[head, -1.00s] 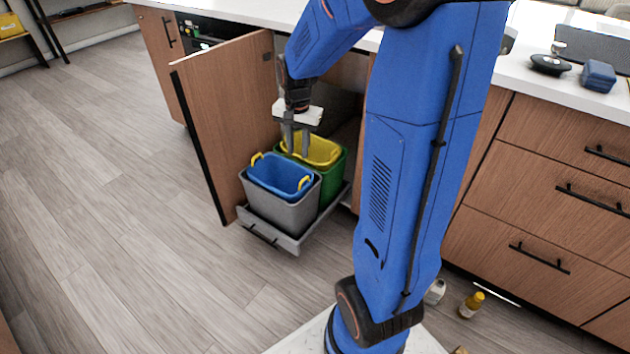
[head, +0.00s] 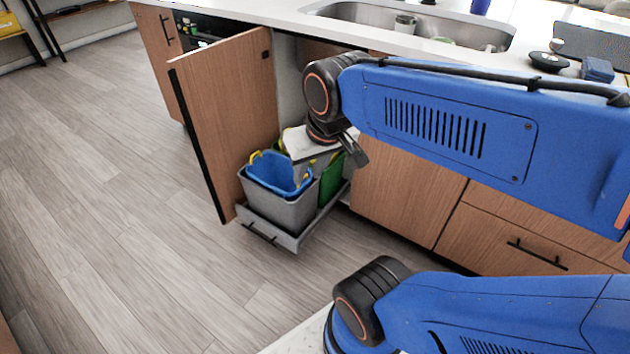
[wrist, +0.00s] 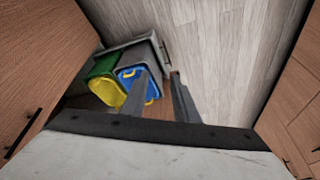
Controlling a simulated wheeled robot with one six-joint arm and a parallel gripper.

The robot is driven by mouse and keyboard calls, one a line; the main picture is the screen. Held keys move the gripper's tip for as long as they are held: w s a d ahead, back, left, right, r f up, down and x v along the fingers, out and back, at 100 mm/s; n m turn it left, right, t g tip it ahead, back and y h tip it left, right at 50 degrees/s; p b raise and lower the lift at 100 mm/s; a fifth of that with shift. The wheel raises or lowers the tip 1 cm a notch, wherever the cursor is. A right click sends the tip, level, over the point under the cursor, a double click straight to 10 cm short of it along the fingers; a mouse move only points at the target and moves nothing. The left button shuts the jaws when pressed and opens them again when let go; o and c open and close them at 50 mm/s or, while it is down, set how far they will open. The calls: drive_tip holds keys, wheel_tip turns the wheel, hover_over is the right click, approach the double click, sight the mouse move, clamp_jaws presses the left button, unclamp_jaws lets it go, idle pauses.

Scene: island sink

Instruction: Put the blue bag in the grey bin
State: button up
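The blue bag (head: 276,173), with yellow handles, sits inside the grey bin (head: 284,208) on the pulled-out tray. Its rim looks slightly tilted in the head view. It also shows in the wrist view (wrist: 127,75), partly hidden by a finger. My gripper (wrist: 158,73) points down over the bins, its two fingers apart with nothing seen held between them. In the head view the gripper's white plate and my wrist cover the back of the bins. I cannot tell whether a finger touches the blue bag.
The green bin (head: 332,180) stands behind the grey one; its yellow bag (wrist: 112,98) shows in the wrist view. An open cabinet door (head: 225,120) stands left of the tray (head: 290,240). A countertop with a sink (head: 385,22) is above. The floor at left is clear.

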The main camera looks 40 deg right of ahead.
drive_tip(key=shift+s+a+n+t, duration=0.2)
drive_tip(key=shift+s+n, duration=0.15)
drive_tip(key=shift+s, duration=0.55)
drive_tip(key=shift+s+a+n+t, duration=0.1)
drive_tip(key=shift+s+a+n, duration=0.2)
drive_tip(key=shift+s, duration=0.55)
